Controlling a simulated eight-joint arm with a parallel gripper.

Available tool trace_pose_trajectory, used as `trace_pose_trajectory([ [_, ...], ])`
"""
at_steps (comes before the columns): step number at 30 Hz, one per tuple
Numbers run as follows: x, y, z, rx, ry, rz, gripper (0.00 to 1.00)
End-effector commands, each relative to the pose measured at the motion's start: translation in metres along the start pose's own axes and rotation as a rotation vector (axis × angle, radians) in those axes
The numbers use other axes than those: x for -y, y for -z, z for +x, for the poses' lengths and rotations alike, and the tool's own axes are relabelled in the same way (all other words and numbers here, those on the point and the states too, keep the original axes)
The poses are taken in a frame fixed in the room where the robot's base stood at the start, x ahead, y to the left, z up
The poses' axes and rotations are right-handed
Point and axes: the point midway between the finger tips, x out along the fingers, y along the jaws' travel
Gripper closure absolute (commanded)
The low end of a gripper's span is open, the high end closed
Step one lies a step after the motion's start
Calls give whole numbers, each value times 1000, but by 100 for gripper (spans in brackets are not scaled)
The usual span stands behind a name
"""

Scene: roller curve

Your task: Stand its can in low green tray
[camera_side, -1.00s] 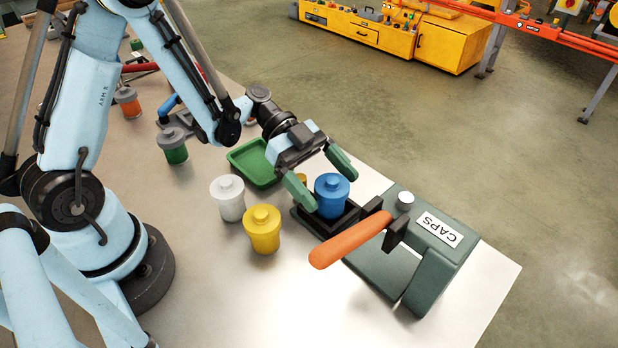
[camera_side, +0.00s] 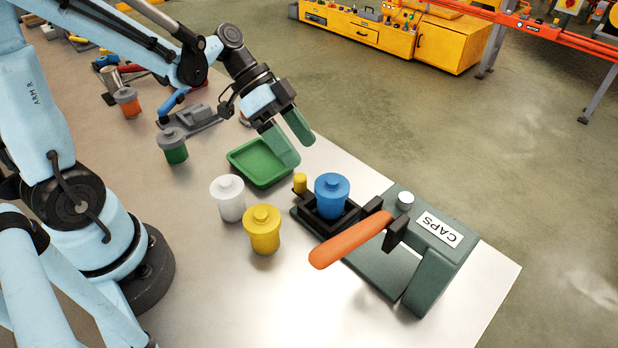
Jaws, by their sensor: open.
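The low green tray (camera_side: 240,172) lies on the table, and the part of it that shows is empty. My gripper (camera_side: 294,146) is open, with green fingers, above the tray's right side. One finger covers part of the tray. A blue can (camera_side: 331,199) with a lid stands upright in the black holder (camera_side: 304,219) of the caps press. A white can (camera_side: 229,199) and a yellow can (camera_side: 262,231) stand upright in front of the tray. A dark green can with a grey lid (camera_side: 173,148) stands to the tray's left. Which can the task means is not shown.
The dark green press marked CAPS (camera_side: 418,245) has an orange handle (camera_side: 348,241) reaching out over the table. A small yellow peg (camera_side: 300,183) stands beside the holder. An orange can (camera_side: 127,103) and grey fixture (camera_side: 190,119) are further back left. The front table is clear.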

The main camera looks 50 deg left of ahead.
Motion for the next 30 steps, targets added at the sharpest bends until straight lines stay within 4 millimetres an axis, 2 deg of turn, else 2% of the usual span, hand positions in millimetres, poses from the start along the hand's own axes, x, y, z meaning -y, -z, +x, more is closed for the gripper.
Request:
trace_pose_trajectory([
  [8, -12, -14, -22, 117, 361, -349, 7],
  [18, -17, -28, -58, -7, 759, -580, 7],
  [23, -17, -29, -66, -64, 830, -611, 6],
  [30, -17, -28, -67, -78, 843, -619, 6],
])
